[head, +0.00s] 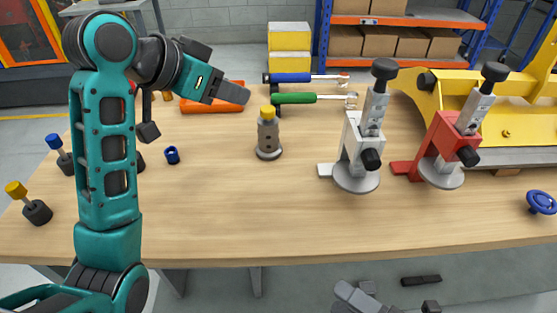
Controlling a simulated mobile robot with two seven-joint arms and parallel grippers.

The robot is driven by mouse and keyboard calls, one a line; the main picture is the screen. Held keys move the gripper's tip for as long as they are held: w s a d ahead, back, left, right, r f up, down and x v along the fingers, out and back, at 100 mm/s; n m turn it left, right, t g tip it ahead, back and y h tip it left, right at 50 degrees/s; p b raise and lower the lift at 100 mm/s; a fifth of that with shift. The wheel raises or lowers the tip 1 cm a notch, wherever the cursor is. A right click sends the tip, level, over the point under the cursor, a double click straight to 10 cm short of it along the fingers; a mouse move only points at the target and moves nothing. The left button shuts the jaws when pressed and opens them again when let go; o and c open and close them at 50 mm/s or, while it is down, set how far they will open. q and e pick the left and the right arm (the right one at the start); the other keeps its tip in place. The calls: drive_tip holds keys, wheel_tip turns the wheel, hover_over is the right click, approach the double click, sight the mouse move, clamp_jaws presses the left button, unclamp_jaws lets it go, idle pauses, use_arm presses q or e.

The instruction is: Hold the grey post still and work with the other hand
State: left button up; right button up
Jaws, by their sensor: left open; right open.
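The grey post (362,140) stands upright on a round grey foot at the table's right middle, its slanted upper column topped by a black knob, with another black knob at its side. A like red post (452,140) stands just right of it. My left gripper (226,91) is open above the table's back left, pointing right, well apart from the grey post; its far finger is hidden. My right gripper (356,297) is open and empty at the bottom edge, below the table's front edge and partly cut off. Neither gripper touches a post.
A grey stacked cylinder with a yellow cap (268,138) stands mid-table. Behind it lie a blue-handled tool (290,78) and a green-handled tool (296,99). A yellow machine frame (500,105) fills the back right. A blue handwheel (540,203) lies at right. The front middle is clear.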

sight(267, 121)
wheel_tip(267, 121, up, 6)
drive_tip(key=s+a+n+g+y, duration=0.2)
drive_tip(key=a+n+y, duration=0.1)
drive_tip(key=n+y, duration=0.3)
drive_tip(key=w+a+r+n+t, duration=0.4)
drive_tip(key=w+a+r+n, duration=0.1)
drive_tip(key=w+r, duration=0.6)
drive_tip(key=w+a+t+h, duration=0.1)
drive_tip(key=w+h, duration=0.2)
drive_tip(key=h, duration=0.1)
drive_tip(key=w+a+f+t+h, duration=0.1)
drive_tip(key=w+t+h, duration=0.1)
drive_tip(key=w+h, duration=0.2)
drive_tip(key=w+a+f+m+t+h, duration=0.1)
drive_tip(key=w+h, duration=0.3)
drive_tip(key=shift+a+t+h, duration=0.1)
drive_tip(key=shift+t+h, duration=0.2)
drive_tip(key=shift+t, duration=0.1)
drive_tip(key=shift+w+f+h, duration=0.35)
drive_tip(key=shift+f+h, duration=0.3)
drive_tip(key=shift+h, duration=0.55)
drive_tip(key=shift+w+f, duration=0.1)
drive_tip(key=shift+w, duration=0.25)
drive_tip(key=w, duration=0.4)
drive_tip(key=w+a, duration=0.1)
drive_tip(key=w, duration=0.7)
drive_tip(key=shift+a, duration=0.3)
